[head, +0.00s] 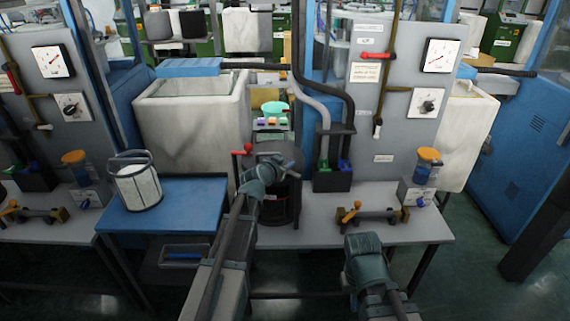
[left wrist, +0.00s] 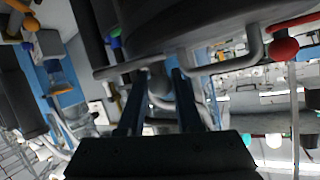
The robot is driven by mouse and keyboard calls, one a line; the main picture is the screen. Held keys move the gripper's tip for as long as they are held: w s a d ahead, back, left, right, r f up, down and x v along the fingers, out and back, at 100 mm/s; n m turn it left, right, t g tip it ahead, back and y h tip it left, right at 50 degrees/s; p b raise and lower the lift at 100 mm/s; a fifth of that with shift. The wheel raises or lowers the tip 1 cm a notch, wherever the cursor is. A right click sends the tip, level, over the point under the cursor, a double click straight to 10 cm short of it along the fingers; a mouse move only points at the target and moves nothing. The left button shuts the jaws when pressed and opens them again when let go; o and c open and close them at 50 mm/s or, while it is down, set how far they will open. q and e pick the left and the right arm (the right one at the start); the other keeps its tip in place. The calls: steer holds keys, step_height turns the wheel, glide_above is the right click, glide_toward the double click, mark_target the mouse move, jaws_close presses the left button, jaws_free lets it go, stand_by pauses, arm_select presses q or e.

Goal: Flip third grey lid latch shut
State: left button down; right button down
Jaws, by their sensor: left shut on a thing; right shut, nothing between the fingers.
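A dark round vessel with a lid (head: 286,207) stands on the grey bench. Its dark underside or side fills the top of the left wrist view (left wrist: 200,25). My left gripper (head: 268,164) is at the vessel's near left side and hides part of it. In the left wrist view its two fingers (left wrist: 165,90) are shut around a grey latch (left wrist: 160,82) with a rounded end. A grey bar runs beside it. Which latch in the row this is, I cannot tell. My right gripper (head: 363,245) is away from the vessel, low in front of the bench, shut and empty.
A red-knobbed lever (head: 247,148) sticks out close to my left gripper. A blue table (head: 190,215) with a white canister (head: 137,187) stands left. A brass-and-black fixture (head: 370,213) and an orange-capped jar (head: 427,165) are on the bench right. Hoses hang behind.

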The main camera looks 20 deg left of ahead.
arm_select(q)
steer(key=shift+w+m+h, duration=0.5)
steer(key=shift+m+h, duration=0.4)
steer(key=shift+h, duration=0.1)
steer(key=shift+w+d+m+g+h, duration=0.15)
steer(key=shift+d+m+g+h, duration=0.3)
steer(key=shift+m+h, duration=0.4)
steer(key=c, duration=0.6)
jaws_free()
steer(key=shift+p+v, duration=2.6)
steer(key=shift+v, duration=4.35)
